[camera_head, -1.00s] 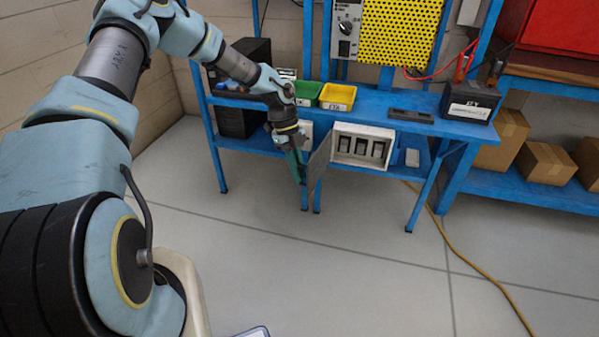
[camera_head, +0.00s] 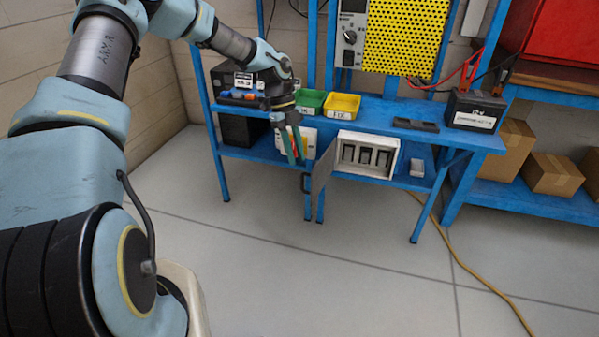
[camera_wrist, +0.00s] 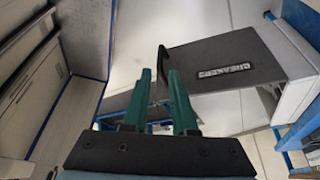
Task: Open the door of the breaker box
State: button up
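The breaker box (camera_head: 346,160) is a white-grey box on the front of the blue bench, with several dark switches inside. Its grey door (camera_head: 321,172) stands swung open on the box's left side, jutting out toward the room. In the wrist view the door (camera_wrist: 240,62) shows as a dark panel with a label and a black handle (camera_wrist: 163,62) at its left edge. My gripper (camera_head: 296,160) has two green fingers, spread apart and empty, just left of the door. In the wrist view the fingers (camera_wrist: 163,78) are near the handle, with a gap between them; contact cannot be told.
The blue bench (camera_head: 378,106) carries green (camera_head: 311,101) and yellow (camera_head: 342,105) bins and a battery (camera_head: 474,111). A yellow cable (camera_head: 468,268) runs over the floor at right. The floor before the bench is clear.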

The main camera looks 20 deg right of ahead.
jog(key=shift+v, duration=1.4)
jog(key=shift+a, duration=0.1)
jog(key=s+a+r+n+t+p, duration=0.1)
jog(key=s+a+r+n, duration=0.3)
jog(key=a+n, duration=0.6)
jog(key=s+a+r+n+t+p, duration=0.1)
jog(key=s+a+r+n+t, duration=0.2)
jog(key=a+n, duration=0.8)
jog(key=s+a+r+n+t, duration=0.1)
jog(key=s+a+r+n, duration=0.3)
jog(key=a+n, duration=0.6)
notch_tip(320, 180, up, 2)
jog(key=shift+s+a+r+n+t+y+p, duration=0.1)
jog(key=shift+s+a+n+t+y+p, duration=0.3)
jog(key=shift+a, duration=0.25)
